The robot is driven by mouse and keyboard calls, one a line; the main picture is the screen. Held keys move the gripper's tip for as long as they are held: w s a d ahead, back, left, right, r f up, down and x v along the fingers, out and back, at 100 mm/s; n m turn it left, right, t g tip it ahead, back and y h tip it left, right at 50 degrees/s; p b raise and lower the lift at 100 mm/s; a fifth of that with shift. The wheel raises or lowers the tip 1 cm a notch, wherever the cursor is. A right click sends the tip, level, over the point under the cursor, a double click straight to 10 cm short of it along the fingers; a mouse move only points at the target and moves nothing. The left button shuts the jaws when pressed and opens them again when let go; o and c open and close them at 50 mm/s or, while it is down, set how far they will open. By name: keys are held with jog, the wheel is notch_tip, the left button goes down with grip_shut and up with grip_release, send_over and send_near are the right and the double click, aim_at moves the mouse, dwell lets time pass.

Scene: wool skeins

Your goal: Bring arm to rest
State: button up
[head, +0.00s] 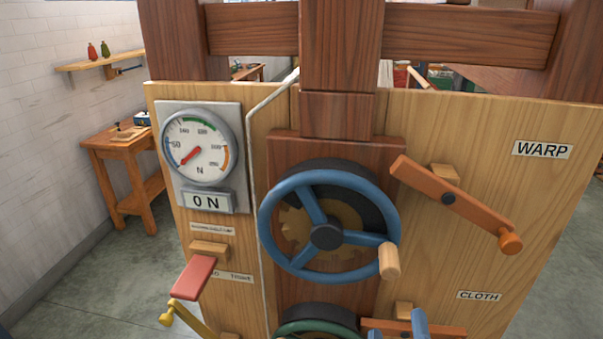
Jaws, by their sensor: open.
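My gripper (398,334) shows only in part at the bottom edge of the head view, as two blue finger tips with a gap between them. It looks open, and I see nothing held in it. The tips overlap the lower orange lever (446,331) in the picture; I cannot tell whether they touch it. The rest of my arm is below the frame.
A wooden panel carries a blue handwheel (324,234), a green wheel (318,326) below it, an orange lever (455,203) under the WARP label, a red-padded lever (193,278) and a gauge (199,148) reading 0 N. Floor (85,265) is clear at left, before a side table (120,143).

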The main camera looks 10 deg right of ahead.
jog(key=w+a+r+m+t+y, duration=0.1)
jog(key=w+a+r+m+t, duration=0.2)
jog(key=r, duration=0.7)
jog(key=w+a+r+m+t+y, duration=0.1)
jog(key=w+a+r+t, duration=0.2)
jog(key=r, duration=0.7)
jog(key=s+a+r+m+t+y, duration=0.1)
jog(key=a+r, duration=0.3)
jog(key=r, duration=0.4)
jog(key=s+a+r+m+t+y, duration=0.1)
jog(key=s+a+r+t+y, duration=0.1)
jog(key=r, duration=0.6)
jog(key=shift+s+a+m+t, duration=0.4)
jog(key=shift+s+a+t, duration=0.1)
jog(key=shift+s+a, duration=0.5)
